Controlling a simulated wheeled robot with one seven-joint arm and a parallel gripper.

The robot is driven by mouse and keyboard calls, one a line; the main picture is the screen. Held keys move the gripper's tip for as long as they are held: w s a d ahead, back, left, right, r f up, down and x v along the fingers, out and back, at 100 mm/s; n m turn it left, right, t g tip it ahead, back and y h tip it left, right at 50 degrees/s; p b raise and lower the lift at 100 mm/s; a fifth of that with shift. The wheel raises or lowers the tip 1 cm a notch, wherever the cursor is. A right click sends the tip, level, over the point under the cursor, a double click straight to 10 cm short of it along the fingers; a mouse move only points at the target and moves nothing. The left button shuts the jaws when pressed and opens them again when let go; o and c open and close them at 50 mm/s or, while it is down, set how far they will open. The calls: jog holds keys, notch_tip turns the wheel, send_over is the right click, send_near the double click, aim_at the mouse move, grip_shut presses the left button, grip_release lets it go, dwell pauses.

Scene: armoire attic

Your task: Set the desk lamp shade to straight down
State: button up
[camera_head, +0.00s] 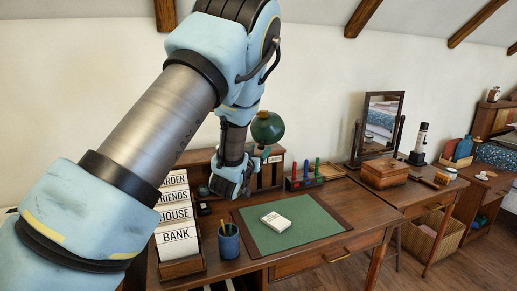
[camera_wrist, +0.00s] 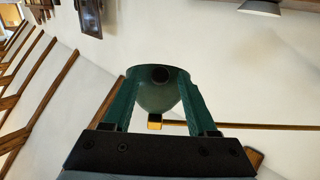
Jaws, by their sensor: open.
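The green desk lamp shade (camera_head: 268,127) is a rounded dome above the back of the desk, just right of my arm. Its exact tilt is hard to tell. My gripper (camera_head: 264,152) is low behind the desk mat, with its fingers pointing up toward the shade from below. In the wrist view the shade (camera_wrist: 158,96) appears between my two green fingers, with a dark round spot on it. My gripper (camera_wrist: 159,82) is open there; I cannot tell whether a finger touches the shade. A brass piece (camera_wrist: 155,121) shows below the shade. My arm hides most of the lamp's stand.
The desk (camera_head: 310,265) carries a letter sorter (camera_head: 176,243), a blue pencil cup (camera_head: 229,242), a green mat (camera_head: 305,230) with a white pad (camera_head: 276,222), and a rack of coloured bottles (camera_head: 306,182). A mirror (camera_head: 381,115) and wooden box (camera_head: 384,176) stand right. Wall space above is clear.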

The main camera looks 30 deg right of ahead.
grip_shut()
dwell(0.5)
dwell(0.9)
